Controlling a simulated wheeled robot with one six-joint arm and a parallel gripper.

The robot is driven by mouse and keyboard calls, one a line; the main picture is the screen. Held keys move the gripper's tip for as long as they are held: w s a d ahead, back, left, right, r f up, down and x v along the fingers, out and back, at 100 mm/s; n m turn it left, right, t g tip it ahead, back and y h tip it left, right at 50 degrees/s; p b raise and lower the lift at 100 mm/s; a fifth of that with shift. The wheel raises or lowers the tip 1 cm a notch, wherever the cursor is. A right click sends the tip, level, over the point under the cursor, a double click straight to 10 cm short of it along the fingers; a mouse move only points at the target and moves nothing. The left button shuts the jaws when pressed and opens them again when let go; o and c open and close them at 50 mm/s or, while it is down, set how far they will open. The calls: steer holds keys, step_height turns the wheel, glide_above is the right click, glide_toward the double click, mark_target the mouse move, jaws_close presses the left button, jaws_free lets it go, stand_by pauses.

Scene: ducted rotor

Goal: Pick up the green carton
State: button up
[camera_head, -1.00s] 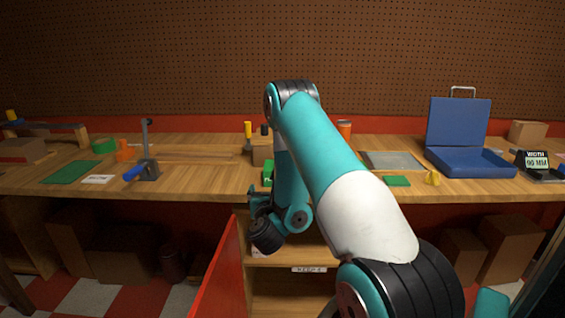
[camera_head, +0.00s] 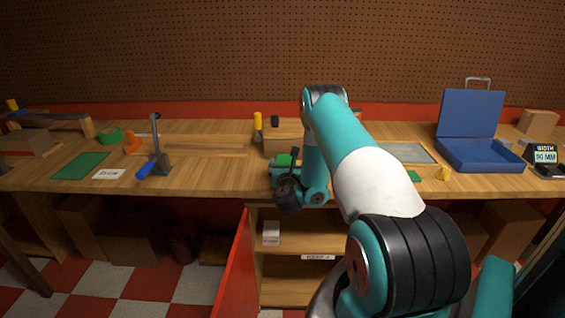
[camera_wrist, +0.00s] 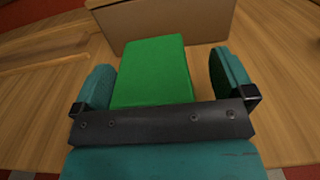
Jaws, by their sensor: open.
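The green carton (camera_wrist: 153,75) stands on the wooden bench, between the two open fingers of my gripper (camera_wrist: 162,78) in the wrist view. A gap shows on each side of the carton, wider on the right, and I see no finger touching it. In the head view only a small part of the green carton (camera_head: 284,160) shows above my gripper (camera_head: 283,174); my wrist and arm hide the rest.
A cardboard box (camera_wrist: 165,22) stands right behind the carton. An open blue case (camera_head: 480,154) lies to the right on the bench, and a toggle clamp (camera_head: 158,160) stands to the left. A red cabinet door (camera_head: 237,265) hangs open below.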

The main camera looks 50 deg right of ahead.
steer(key=shift+w+a, duration=0.2)
steer(key=shift+a, duration=0.05)
steer(key=shift+c, duration=1.3)
steer(key=shift+a, duration=0.1)
steer(key=c, duration=0.8)
steer(key=shift+c, duration=0.2)
